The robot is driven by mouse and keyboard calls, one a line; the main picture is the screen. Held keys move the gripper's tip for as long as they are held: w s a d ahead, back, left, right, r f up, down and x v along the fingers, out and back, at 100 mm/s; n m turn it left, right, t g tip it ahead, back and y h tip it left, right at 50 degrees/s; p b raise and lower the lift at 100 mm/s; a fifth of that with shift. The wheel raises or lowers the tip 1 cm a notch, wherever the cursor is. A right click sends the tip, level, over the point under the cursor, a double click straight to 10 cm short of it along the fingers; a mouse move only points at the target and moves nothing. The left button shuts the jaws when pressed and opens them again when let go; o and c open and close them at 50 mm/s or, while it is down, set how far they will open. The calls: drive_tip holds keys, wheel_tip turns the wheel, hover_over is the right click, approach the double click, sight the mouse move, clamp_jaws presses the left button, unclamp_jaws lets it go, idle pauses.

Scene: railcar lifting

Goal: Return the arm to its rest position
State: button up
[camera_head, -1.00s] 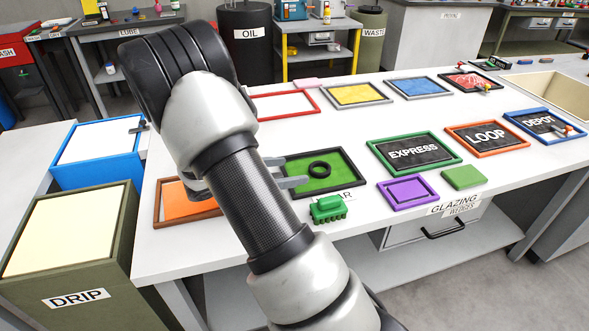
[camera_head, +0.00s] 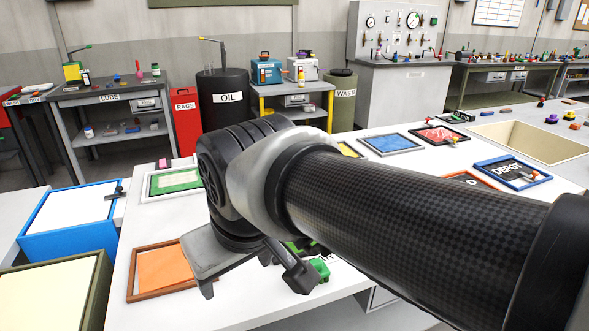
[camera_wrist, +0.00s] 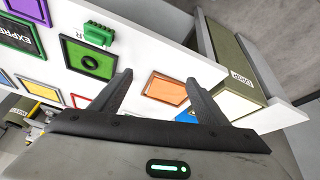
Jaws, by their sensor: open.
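My arm reaches across the head view from the right edge, over the white bench. My gripper (camera_head: 255,287) hangs at its end with its two fingers apart and nothing between them. It is above the bench, between the orange panel in a brown frame (camera_head: 163,268) and the green brush-like block (camera_head: 319,268). In the wrist view, both fingers of my gripper (camera_wrist: 158,77) are spread and empty. My arm hides much of the bench's middle in the head view.
The wrist view shows a black ring (camera_wrist: 89,62) on a green framed panel, with the DRIP bin (camera_wrist: 238,80) beyond the bench. The blue bin (camera_head: 70,244) stands at the bench's left. The OIL drum (camera_head: 222,95) and side tables stand behind, across open floor.

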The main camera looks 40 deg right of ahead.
drive_tip(key=shift+s+a+r+m+t+y, duration=0.3)
drive_tip(key=shift+s+a+r, duration=0.05)
drive_tip(key=shift+a, duration=0.25)
wheel_tip(320, 180, up, 18)
drive_tip(key=p, duration=1.8)
drive_tip(key=shift+r, duration=0.1)
